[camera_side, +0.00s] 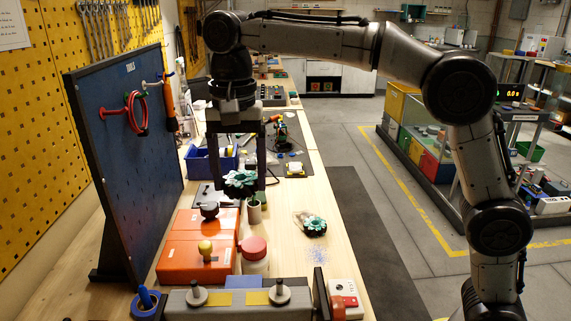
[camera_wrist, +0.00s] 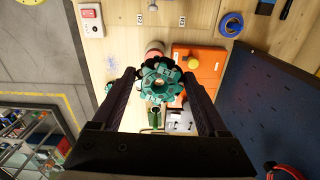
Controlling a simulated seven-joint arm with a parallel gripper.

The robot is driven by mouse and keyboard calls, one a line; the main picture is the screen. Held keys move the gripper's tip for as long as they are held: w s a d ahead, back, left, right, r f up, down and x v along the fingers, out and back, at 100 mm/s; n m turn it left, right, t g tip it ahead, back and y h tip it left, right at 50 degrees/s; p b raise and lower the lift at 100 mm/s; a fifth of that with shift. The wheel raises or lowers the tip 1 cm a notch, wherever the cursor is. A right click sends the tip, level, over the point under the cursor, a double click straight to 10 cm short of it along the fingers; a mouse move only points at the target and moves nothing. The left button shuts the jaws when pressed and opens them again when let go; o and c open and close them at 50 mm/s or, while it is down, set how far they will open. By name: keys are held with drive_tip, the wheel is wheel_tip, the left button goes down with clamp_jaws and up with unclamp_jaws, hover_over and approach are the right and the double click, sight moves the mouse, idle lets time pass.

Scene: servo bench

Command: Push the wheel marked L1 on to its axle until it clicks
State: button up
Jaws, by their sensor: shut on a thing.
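My gripper (camera_side: 240,183) is shut on a teal wheel with a dark tread (camera_side: 240,178) and holds it in the air above the bench. A second teal wheel (camera_side: 314,224) lies on the bench to the right. A grey bar (camera_side: 238,300) at the front carries two upright grey pegs, a left one (camera_side: 196,293) and a right one (camera_side: 279,291); I cannot tell which axle is L1's.
An orange box (camera_side: 190,262) with knobs and a red round cap (camera_side: 253,247) stand between wheel and bar. A small cup (camera_side: 254,211) is just below the wheel. A blue pegboard (camera_side: 130,170) rises at left. A white box with a red button (camera_side: 343,298) stands front right.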

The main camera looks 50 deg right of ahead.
drive_tip(key=s+a+n, duration=0.2)
drive_tip(key=s+a, duration=0.1)
drive_tip(key=a, duration=0.4)
drive_tip(key=s+a+n, duration=0.2)
drive_tip(key=s+a, duration=0.2)
drive_tip(key=a, duration=0.4)
drive_tip(key=shift+w+d+f, duration=0.1)
drive_tip(key=shift+w+f, duration=0.05)
drive_tip(key=shift+f, duration=0.85)
drive_tip(key=shift+w+f, duration=0.1)
drive_tip(key=shift+f, duration=0.9)
drive_tip(key=shift+f, duration=0.1)
drive_tip(key=shift+f, duration=0.85)
drive_tip(key=shift+f, duration=0.3)
drive_tip(key=shift+f, duration=0.5)
